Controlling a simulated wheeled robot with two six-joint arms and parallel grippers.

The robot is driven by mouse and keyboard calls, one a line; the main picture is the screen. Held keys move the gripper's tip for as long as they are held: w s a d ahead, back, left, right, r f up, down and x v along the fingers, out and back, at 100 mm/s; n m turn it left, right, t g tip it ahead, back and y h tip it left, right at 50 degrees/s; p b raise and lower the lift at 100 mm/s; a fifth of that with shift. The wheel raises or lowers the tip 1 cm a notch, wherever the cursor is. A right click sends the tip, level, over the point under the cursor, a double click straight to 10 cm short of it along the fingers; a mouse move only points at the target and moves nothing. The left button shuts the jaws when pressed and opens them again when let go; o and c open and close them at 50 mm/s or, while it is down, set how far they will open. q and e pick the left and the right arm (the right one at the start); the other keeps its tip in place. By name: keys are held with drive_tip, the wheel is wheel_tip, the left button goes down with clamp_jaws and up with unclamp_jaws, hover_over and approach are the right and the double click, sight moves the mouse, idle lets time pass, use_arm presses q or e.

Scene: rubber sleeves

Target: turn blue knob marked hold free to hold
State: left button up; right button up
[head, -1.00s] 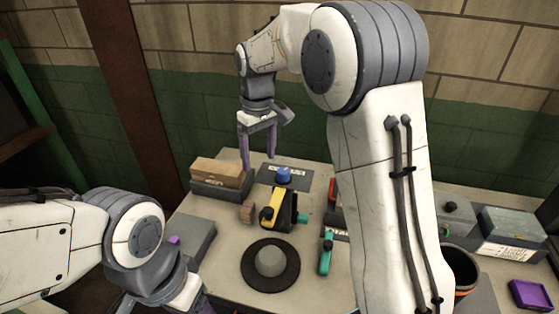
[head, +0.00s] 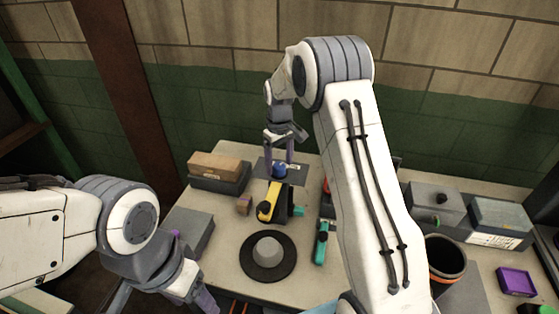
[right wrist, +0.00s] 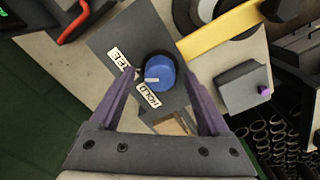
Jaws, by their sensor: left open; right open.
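The blue knob (head: 279,170) sits on a dark grey plate (head: 263,163) at the back of the table. In the right wrist view the knob (right wrist: 158,70) has a short white mark on its lower left part, close to the HOLD label (right wrist: 148,95). The FREE label (right wrist: 121,61) lies to its left, partly covered by a finger. My right gripper (head: 279,154) is open above the knob, its purple fingers (right wrist: 162,85) spread on either side and apparently not touching it. My left gripper (head: 205,299) is low at the left, partly cut off by the bottom edge.
A yellow-and-black device (head: 274,203) stands just in front of the plate. A brown block on a grey box (head: 219,178) is to the left. A round black disc with a grey dome (head: 267,252) lies in front. A teal-handled tool (head: 321,243) lies right of the disc.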

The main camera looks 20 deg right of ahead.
drive_tip(key=shift+f, duration=0.3)
clamp_jaws()
drive_tip(key=shift+n, duration=0.3)
drive_tip(key=n, duration=0.5)
drive_tip(key=shift+n, duration=0.3)
drive_tip(key=n, duration=0.5)
drive_tip(key=shift+w+n, duration=0.1)
drive_tip(key=shift+n, duration=0.2)
drive_tip(key=shift+r, duration=0.1)
